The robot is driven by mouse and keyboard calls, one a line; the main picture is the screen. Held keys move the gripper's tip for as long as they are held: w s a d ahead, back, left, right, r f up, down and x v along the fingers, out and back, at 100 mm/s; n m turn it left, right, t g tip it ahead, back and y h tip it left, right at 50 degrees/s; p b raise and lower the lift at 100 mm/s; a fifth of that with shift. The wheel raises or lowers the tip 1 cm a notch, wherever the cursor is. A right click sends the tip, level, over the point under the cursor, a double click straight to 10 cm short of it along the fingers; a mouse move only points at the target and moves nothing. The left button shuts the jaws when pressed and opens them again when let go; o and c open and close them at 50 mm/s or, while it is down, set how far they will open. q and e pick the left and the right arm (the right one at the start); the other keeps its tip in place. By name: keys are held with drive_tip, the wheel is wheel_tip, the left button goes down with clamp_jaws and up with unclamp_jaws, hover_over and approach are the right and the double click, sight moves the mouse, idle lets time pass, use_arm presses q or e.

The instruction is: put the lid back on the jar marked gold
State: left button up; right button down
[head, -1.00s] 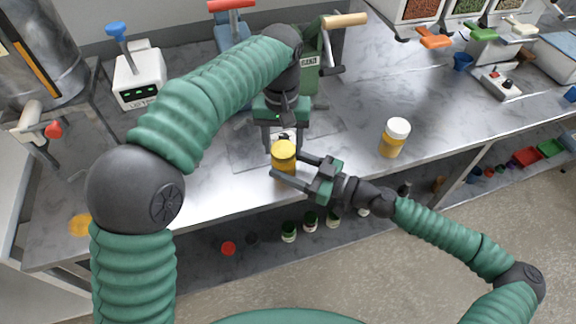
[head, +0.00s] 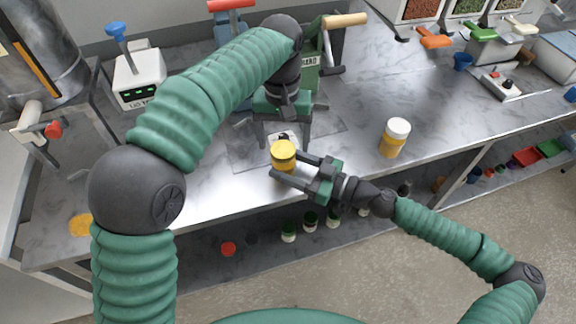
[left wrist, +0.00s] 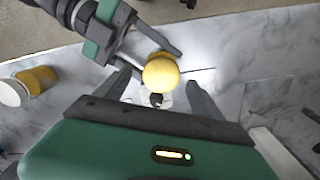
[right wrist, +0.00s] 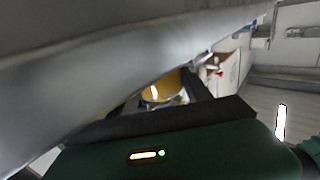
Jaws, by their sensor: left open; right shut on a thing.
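A yellow-lidded jar (head: 283,163) is upright near the counter's front edge, held between the fingers of my right gripper (head: 294,166). Its round yellow lid (head: 283,149) sits on top and looks level; it also shows in the left wrist view (left wrist: 160,74). I cannot tell how tightly it is seated, and no marking is readable on the jar. My left gripper (head: 281,145) points down just behind the jar, its fingers spread and apart from the lid. In the right wrist view, a large grey shape hides much of the jar (right wrist: 160,90).
Another jar (head: 395,138) with a white lid and yellow contents stands to the right. A small white device with a dark knob (left wrist: 156,99) is behind the held jar. A yellow patch (head: 80,225) lies front left.

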use_arm(q)
wheel_tip(320, 180, up, 10)
drive_tip(key=shift+r, duration=0.2)
use_arm(e)
drive_tip(key=shift+c, duration=1.9)
unclamp_jaws()
drive_tip(key=shift+d, duration=0.1)
use_arm(q)
drive_tip(key=shift+f+b, duration=0.75)
drive_tip(key=shift+f, duration=0.05)
use_arm(e)
drive_tip(key=v, duration=1.6)
drive_tip(key=shift+s+d, duration=0.2)
drive_tip(key=shift+d, duration=0.1)
